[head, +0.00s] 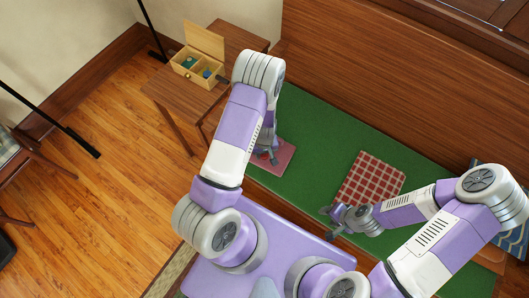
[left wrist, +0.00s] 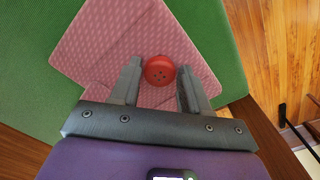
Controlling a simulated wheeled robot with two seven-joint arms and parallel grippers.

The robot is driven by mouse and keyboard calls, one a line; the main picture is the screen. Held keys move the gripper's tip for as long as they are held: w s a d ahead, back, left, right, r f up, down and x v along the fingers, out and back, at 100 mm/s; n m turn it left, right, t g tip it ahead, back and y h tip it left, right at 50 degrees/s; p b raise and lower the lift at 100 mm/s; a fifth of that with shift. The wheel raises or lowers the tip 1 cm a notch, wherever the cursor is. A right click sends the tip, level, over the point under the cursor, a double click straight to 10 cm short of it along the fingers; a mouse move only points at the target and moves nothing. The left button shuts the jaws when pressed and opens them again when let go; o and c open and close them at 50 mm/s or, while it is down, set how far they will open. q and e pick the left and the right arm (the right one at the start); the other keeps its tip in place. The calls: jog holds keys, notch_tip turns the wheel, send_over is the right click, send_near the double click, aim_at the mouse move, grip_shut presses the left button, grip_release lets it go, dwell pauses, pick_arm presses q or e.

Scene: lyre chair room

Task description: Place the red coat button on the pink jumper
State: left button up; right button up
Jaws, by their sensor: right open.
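The pink jumper (head: 284,158) lies on the green surface (head: 310,135) and is partly hidden by my left arm in the head view. It also shows in the left wrist view (left wrist: 95,40), with a fine pattern. My right gripper (head: 327,222) is open and empty at the front edge of the green surface.
A red checked cloth (head: 370,178) lies right of the jumper. A small wooden table (head: 160,92) at the back left bears an open wooden box (head: 198,66) with small items. A wooden panel (head: 380,60) stands behind the green surface. Green room lies between jumper and cloth.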

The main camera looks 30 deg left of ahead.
aim_at(265, 155)
pick_arm(q)
jog(key=shift+o, duration=1.1)
notch_tip(265, 155, up, 11)
jog(key=p, duration=0.5)
jog(key=s+d+f+m+h, duration=0.2)
jog(key=s+d+m+h, duration=0.2)
jog(key=s+d, duration=0.7)
jog(key=shift+d+f+m+t, duration=0.3)
jog(key=shift+d+m, duration=0.5)
jog(key=shift+d, duration=0.2)
pick_arm(e)
notch_tip(265, 155, up, 5)
jog(key=shift+f, duration=0.1)
